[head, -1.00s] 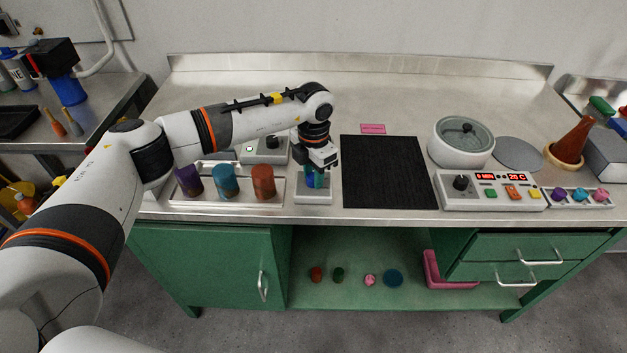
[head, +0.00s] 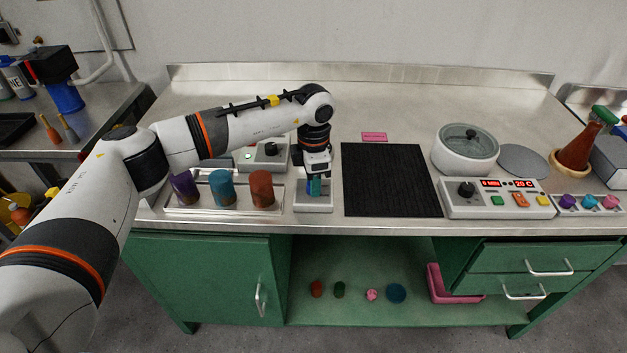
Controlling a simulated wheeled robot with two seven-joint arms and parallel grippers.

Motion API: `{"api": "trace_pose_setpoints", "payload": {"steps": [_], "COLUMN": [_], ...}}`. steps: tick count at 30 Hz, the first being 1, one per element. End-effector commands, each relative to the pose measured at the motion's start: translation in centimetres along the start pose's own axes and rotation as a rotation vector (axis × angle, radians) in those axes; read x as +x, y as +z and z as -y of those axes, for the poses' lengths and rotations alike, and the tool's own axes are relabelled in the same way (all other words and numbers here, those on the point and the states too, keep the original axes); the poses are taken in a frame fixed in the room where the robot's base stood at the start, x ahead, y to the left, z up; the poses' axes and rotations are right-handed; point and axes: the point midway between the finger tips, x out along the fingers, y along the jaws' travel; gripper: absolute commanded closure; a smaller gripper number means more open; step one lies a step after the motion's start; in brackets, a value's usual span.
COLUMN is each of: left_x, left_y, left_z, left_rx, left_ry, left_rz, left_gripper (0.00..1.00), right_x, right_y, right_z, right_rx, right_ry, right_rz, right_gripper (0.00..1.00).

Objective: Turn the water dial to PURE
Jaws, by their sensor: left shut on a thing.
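My left gripper (head: 316,178) points down over a small white unit (head: 313,203) at the front of the bench, left of the black mat. It is shut on a small blue-green piece (head: 316,187) standing at that unit. The gripper covers most of the piece, so I cannot tell whether it is a dial or a container. A grey-white box with a black knob (head: 270,149) and a green light stands just behind, left of the gripper. No PURE lettering is readable on either. My right gripper is not in view.
A white tray (head: 217,209) with purple, blue and rust-red cups stands left of the gripper. A black mat (head: 390,180) lies to the right, then a round white bath (head: 465,150) and a control panel (head: 496,199). The back of the bench is clear.

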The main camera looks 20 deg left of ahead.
Motion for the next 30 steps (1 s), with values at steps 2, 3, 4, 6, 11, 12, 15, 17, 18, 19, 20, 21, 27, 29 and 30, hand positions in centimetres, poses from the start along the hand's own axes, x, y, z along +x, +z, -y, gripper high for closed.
{"api": "trace_pose_setpoints", "payload": {"steps": [2, 3, 4, 6, 11, 12, 15, 17, 18, 19, 20, 21, 27, 29, 30], "left_x": [-0.2, -0.2, -0.2, -0.2, -0.1, -0.1, -0.1, -0.1, -0.1, -0.1, -0.2, -0.4, -3.4, -4.6, -5.6], "left_y": [-0.1, -0.1, -0.1, -0.1, -0.1, 0.0, 0.0, 0.0, 0.0, 0.0, 0.0, 0.0, -0.1, -0.1, -0.1], "left_z": [0.1, 0.1, 0.1, 0.1, 0.1, 0.1, 0.0, 0.0, 0.0, 0.0, 0.0, 0.0, 0.1, 0.1, 0.1], "left_rx": [0.001, 0.001, 0.001, 0.001, 0.0, 0.0, 0.0, 0.0, 0.0, 0.0, 0.0, 0.0, -0.001, -0.001, -0.001], "left_ry": [-0.003, -0.003, -0.003, -0.004, -0.003, -0.003, -0.002, -0.002, -0.002, -0.002, -0.002, -0.002, -0.006, -0.005, -0.007], "left_rz": [-0.003, -0.003, -0.003, -0.003, -0.002, -0.002, -0.001, -0.001, 0.0, -0.001, -0.001, -0.001, -0.004, -0.003, -0.004], "left_gripper": [0.93, 0.93, 0.93, 0.93, 0.49, 0.49, 0.49, 0.49, 0.49, 0.49, 0.49, 0.49, 0.49, 0.49, 0.49], "right_x": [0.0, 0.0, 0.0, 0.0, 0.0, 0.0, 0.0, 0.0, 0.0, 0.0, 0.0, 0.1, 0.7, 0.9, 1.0], "right_y": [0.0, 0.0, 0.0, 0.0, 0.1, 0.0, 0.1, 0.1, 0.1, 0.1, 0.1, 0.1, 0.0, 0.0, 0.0], "right_z": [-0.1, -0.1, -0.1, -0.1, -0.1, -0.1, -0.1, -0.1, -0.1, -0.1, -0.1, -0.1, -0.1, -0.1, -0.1], "right_rx": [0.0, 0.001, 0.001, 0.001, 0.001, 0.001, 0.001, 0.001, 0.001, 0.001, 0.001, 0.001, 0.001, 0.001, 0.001], "right_ry": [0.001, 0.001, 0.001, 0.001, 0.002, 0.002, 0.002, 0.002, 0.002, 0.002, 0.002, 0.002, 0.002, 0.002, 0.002], "right_rz": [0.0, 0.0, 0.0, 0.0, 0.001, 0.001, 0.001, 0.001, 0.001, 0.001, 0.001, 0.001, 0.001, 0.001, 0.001], "right_gripper": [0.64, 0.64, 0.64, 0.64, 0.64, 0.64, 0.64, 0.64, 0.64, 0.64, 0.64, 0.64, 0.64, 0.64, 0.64]}}
